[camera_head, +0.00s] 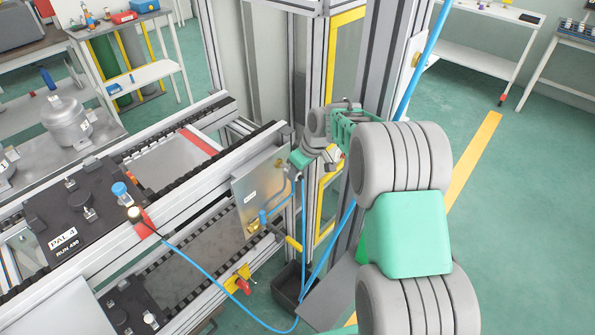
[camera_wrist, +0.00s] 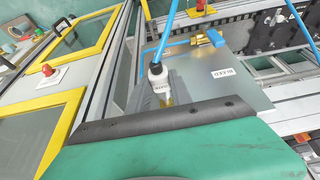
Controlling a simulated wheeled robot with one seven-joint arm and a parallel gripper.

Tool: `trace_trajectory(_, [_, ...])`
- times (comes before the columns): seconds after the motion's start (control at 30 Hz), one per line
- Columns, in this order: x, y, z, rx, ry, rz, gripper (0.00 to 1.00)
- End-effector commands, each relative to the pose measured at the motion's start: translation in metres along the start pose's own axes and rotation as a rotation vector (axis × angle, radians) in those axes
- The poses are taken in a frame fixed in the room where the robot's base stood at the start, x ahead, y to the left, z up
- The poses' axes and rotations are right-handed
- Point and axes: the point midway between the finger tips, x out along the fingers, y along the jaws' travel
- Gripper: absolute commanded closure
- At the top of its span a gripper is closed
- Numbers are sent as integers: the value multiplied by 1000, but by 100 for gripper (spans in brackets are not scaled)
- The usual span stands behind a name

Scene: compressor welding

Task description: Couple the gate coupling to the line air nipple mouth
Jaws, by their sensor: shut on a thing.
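My gripper (camera_head: 297,159) is shut on the gate coupling, beside the upright metal panel (camera_head: 262,180) at the machine's corner post. In the wrist view the gate coupling (camera_wrist: 158,82) is a pale body with a dark collar, and a blue hose runs up from it. It stands just beyond the dark finger edge (camera_wrist: 150,122); its lower end is partly hidden. A brass piece shows near that end, but I cannot tell whether they touch. Brass fittings (camera_wrist: 208,39) sit at the panel's far edge. Which fitting is the line air nipple mouth I cannot tell.
A dark bin (camera_head: 290,287) stands below the panel. A yellow-red knob (camera_head: 239,282) juts from the conveyor. Yellow-framed guards (camera_wrist: 85,50) are close by. The floor at right is open.

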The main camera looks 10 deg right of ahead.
Motion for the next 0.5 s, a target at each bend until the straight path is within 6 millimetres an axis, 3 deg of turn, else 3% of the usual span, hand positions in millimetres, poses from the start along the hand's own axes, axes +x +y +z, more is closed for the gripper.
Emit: trace_trajectory(0.5, [2, 0, -7, -1, 0, 0, 100])
